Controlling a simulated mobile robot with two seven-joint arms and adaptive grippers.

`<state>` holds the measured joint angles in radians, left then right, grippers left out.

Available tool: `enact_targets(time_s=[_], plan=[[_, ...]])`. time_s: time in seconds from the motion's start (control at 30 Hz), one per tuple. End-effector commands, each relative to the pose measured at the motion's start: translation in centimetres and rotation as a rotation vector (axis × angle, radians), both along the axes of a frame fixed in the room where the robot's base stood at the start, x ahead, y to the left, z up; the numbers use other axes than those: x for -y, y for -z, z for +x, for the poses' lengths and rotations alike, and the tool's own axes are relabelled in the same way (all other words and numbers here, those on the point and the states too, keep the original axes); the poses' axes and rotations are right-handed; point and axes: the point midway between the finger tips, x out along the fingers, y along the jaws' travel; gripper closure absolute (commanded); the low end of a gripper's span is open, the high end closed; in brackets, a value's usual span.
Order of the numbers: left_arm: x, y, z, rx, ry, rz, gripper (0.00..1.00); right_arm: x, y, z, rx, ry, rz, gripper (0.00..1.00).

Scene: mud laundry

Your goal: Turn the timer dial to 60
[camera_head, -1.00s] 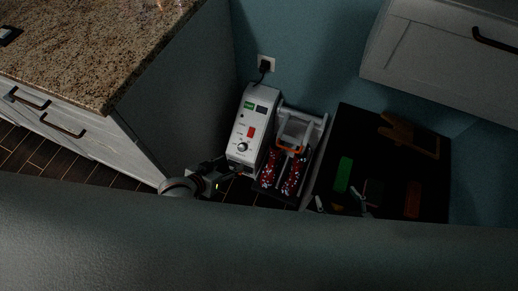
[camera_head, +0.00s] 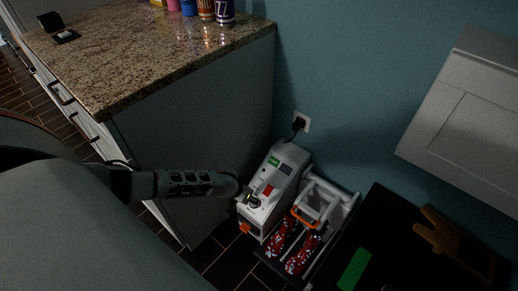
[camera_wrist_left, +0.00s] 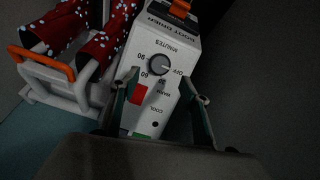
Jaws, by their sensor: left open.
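In the head view my left arm reaches in from the left, and the gripper (camera_head: 246,192) is over the dryer (camera_head: 288,168), partly covering the dial area. My right gripper is not in view.
Red speckled boots (camera_head: 280,238) sit in the dryer's rack with an orange bar (camera_head: 305,217). A granite counter (camera_head: 150,60) stands left. A wall cabinet (camera_head: 470,130) and dark surface (camera_head: 385,225) with a green block (camera_head: 354,268) are right. A plug (camera_head: 299,124) is behind.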

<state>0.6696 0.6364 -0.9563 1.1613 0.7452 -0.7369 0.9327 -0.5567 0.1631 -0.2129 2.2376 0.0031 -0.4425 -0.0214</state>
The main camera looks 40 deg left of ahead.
Motion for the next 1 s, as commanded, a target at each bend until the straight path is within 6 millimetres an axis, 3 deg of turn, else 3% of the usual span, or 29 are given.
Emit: enact_targets(time_s=[0.03,0.17,0.3,0.47,0.77,0.9,1.0], plan=[[0.1,1.9,-0.4,-0.014,0.000,0.000,0.54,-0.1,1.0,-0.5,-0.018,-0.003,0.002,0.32],[0.3,3.9,0.3,-0.016,0.001,-0.001,0.54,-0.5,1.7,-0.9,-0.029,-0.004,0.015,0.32],[0.3,5.5,1.0,-0.014,0.003,0.000,0.54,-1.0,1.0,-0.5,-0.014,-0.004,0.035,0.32],[0.3,6.1,1.8,-0.008,0.003,0.000,0.54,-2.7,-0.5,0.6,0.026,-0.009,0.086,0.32],[0.4,5.8,2.3,-0.001,0.004,-0.001,0.54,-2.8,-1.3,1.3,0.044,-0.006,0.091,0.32],[0.4,5.8,2.2,-0.001,0.004,-0.001,0.90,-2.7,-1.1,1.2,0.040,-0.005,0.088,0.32],[0.4,5.8,2.2,-0.002,0.004,-0.001,0.92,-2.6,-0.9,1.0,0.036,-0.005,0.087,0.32]])
